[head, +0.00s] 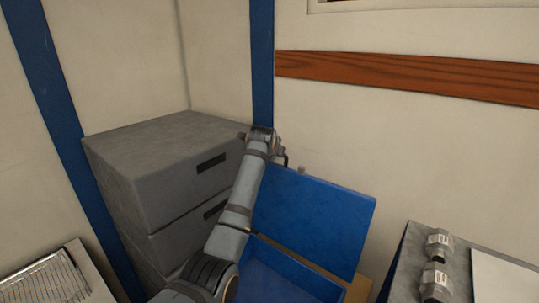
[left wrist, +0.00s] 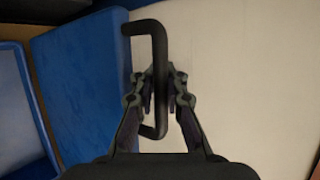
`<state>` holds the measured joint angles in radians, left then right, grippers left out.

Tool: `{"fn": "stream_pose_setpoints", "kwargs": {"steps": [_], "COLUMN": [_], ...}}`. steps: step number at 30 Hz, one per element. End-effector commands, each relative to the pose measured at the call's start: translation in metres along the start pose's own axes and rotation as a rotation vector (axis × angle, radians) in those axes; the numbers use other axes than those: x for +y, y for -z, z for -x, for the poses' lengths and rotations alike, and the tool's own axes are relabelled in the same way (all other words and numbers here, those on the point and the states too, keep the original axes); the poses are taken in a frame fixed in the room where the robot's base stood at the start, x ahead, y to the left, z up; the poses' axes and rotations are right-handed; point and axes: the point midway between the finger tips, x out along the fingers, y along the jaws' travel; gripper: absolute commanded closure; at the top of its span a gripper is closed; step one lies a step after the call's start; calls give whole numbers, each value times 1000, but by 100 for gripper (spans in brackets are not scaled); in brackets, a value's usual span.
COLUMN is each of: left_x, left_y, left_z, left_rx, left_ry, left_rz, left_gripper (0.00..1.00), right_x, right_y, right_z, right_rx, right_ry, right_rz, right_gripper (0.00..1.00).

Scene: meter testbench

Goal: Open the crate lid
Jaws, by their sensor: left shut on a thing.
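The blue crate (head: 284,270) stands low in the middle of the head view. Its blue lid (head: 312,220) is raised, tilted up at the back near the wall. In the left wrist view the lid (left wrist: 85,85) is at the left, with the open crate (left wrist: 15,110) beyond it. A dark U-shaped handle (left wrist: 160,45) sticks out from the lid's edge. My left gripper (left wrist: 160,88) is shut on the handle. In the head view my left arm reaches up to the lid's top left, and the fingers are mostly hidden. My right gripper is not in view.
A grey drawer cabinet (head: 150,190) stands left of the crate, close to my left arm. A grey bench (head: 400,265) with meters (head: 438,245) is at the right. The wall with a wooden rail (head: 400,75) is behind the lid.

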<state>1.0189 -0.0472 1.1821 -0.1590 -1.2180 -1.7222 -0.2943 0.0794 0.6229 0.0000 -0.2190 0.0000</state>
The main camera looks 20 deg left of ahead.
Motion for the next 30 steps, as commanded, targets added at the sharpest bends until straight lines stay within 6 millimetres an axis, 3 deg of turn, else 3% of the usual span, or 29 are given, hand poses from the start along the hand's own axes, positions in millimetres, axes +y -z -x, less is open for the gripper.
{"fn": "stream_pose_setpoints", "kwargs": {"steps": [15, 16, 21, 30], "left_x": [-6, -6, -5, -3], "left_y": [-2, -2, -1, 0], "left_z": [1, 1, 1, 0], "left_rx": [-7, -8, -7, -3], "left_ry": [-4, -4, -6, -12], "left_rz": [-6, -6, -6, -6], "left_gripper": [100, 88, 65, 64], "right_x": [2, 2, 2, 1], "right_y": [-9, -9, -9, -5], "right_z": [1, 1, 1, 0], "right_rx": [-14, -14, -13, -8], "right_ry": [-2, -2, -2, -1], "right_rz": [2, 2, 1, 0], "right_gripper": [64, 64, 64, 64]}}
